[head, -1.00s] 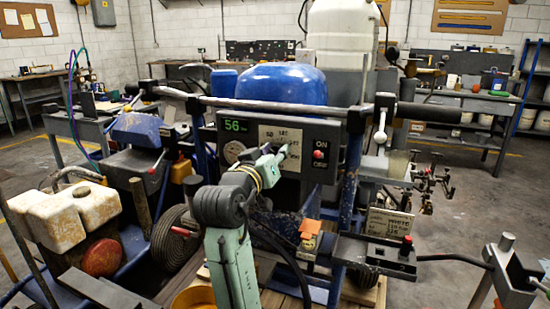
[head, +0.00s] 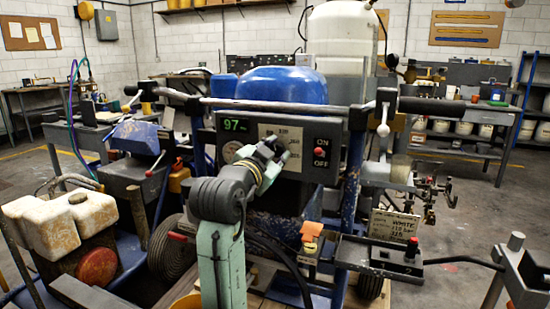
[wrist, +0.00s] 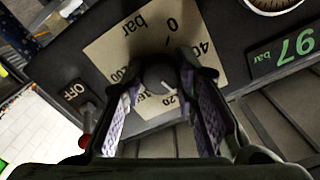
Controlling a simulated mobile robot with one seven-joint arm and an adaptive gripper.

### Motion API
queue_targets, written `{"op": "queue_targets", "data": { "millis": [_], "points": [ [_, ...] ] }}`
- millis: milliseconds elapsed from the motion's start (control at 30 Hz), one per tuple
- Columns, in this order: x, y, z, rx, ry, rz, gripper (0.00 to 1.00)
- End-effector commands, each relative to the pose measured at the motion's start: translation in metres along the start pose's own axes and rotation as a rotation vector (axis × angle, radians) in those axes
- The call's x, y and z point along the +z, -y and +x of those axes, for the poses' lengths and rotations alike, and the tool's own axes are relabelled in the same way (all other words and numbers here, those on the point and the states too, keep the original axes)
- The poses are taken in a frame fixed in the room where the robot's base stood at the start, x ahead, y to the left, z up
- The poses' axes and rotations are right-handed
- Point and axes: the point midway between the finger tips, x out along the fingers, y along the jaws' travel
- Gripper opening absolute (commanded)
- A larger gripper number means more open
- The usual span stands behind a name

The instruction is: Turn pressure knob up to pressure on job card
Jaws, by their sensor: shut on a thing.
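The dark round pressure knob (wrist: 155,74) sits on a pale dial plate (wrist: 112,48) marked in bar; the plate also shows in the head view (head: 268,131). My gripper (wrist: 166,78) is shut on the knob, one finger on each side. In the head view my gripper (head: 276,153) covers the knob. A light mark on the knob points near the 120 label. The green display (head: 236,125) reads 97, and 97 bar in the wrist view (wrist: 282,55). The job card (head: 393,225) hangs at lower right; it reads WHITE, with a bar figure too small to read surely.
A red-tipped ON/OFF switch (head: 319,152) stands just right of the dial plate. A round gauge (wrist: 275,3) is at the panel's other side. A handlebar (head: 290,102) runs above the panel, with a white-knobbed lever (head: 383,130) at right. A blue tank (head: 275,85) is behind.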

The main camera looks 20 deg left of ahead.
Motion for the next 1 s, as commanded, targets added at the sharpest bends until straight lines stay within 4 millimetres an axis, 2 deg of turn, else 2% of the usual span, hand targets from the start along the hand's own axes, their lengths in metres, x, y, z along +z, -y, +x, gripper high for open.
{"op": "queue_targets", "data": {
  "millis": [333, 833, 867, 1000],
  "points": [
    [0.0007, 0.0001, -0.0001, 0.000, 0.001, 0.124, 0.00],
    [0.0001, 0.0003, -0.0001, 0.000, 0.000, 0.140, 0.00],
    [0.0001, 0.0003, -0.0001, 0.000, 0.000, 0.140, 0.29],
    [0.0000, 0.0003, -0.0001, 0.000, 0.000, 0.139, 0.38]
  ]
}}
